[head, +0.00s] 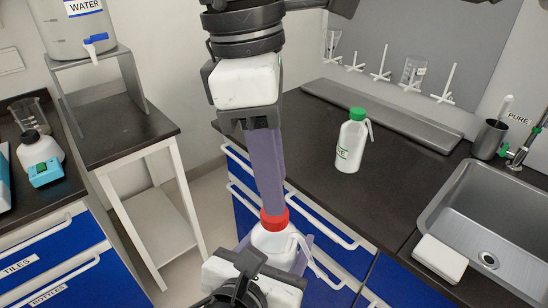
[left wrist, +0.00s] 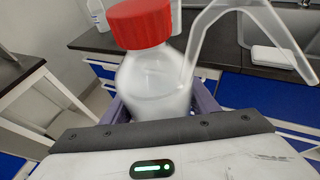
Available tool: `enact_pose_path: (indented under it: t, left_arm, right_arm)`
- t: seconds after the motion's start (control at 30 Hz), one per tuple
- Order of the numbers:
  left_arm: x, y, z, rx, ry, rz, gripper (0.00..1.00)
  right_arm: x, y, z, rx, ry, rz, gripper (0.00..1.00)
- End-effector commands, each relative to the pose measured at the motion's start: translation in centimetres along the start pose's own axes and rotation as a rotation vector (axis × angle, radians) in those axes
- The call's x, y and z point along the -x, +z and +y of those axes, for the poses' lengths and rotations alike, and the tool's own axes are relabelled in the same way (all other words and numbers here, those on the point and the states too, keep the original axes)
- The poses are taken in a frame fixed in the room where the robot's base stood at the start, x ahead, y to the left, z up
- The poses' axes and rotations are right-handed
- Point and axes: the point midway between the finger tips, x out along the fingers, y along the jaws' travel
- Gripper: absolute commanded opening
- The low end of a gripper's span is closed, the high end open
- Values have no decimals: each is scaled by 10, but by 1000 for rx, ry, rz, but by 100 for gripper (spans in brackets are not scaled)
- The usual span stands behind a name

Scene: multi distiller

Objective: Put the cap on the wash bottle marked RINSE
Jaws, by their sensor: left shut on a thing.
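A white wash bottle (head: 268,242) with a bent clear spout stands between the purple fingers of my left gripper (head: 275,250), which is shut on it. It also shows in the left wrist view (left wrist: 158,85); no label is visible on it there. A red cap (head: 274,219) sits at the bottle's neck, slightly tilted in the left wrist view (left wrist: 140,22). My right gripper (head: 272,206) points down from above, its purple fingertips at the cap's top. The fingers overlap in the head view, so their opening is hidden.
A green-capped wash bottle (head: 350,143) with a partly readable label stands on the dark counter (head: 315,125). A sink (head: 490,220) lies to the right, with a white block (head: 440,258) at its edge. A small stand (head: 120,135) and another bench are left.

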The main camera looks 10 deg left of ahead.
Motion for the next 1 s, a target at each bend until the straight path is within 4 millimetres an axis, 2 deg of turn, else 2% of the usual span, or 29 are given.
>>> enact_pose_path:
  t: [1.0]
  left_arm:
    - [0, 2, 0, 1, -1, -5, 42]
  right_arm:
    - [19, 3, -1, 2347, 118, 29, 36]
